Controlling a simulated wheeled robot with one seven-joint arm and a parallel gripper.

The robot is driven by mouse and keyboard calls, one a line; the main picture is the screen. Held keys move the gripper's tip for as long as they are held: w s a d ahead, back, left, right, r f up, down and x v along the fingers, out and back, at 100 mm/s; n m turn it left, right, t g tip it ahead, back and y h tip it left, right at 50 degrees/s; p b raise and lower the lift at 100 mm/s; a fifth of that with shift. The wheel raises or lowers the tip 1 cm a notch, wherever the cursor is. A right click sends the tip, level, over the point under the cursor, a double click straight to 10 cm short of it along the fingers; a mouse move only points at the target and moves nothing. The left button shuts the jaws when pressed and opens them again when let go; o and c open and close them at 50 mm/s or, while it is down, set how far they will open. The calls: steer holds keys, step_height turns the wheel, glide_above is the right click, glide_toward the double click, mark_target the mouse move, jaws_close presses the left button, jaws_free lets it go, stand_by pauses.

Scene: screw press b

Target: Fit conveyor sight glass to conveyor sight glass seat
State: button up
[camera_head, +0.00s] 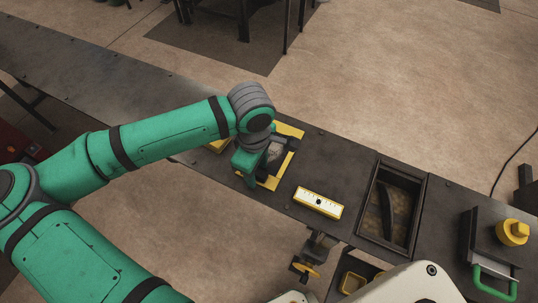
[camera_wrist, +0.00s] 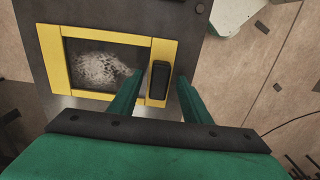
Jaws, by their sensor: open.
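A yellow rectangular frame (camera_head: 290,129) lies on the dark conveyor bench under my gripper. In the wrist view the frame (camera_wrist: 105,40) surrounds a dark window (camera_wrist: 100,65) with whitish speckles. A black upright handle (camera_wrist: 159,80) stands at the frame's right side. I cannot tell which parts are the sight glass and which the seat, or whether a pane fills the window. My gripper (camera_wrist: 161,82) is open, one green finger on each side of the handle. I cannot tell if they touch it. In the head view my wrist hides part of the frame.
A yellow block with a white scale (camera_head: 318,203) sits to the right on the bench, then a dark open tray (camera_head: 418,213). A yellow knob (camera_head: 512,232) and green handle (camera_head: 494,283) are at far right. Another yellow piece (camera_head: 218,146) is partly hidden behind my arm.

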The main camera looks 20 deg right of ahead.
jaws_close()
steer(key=shift+r, duration=0.1)
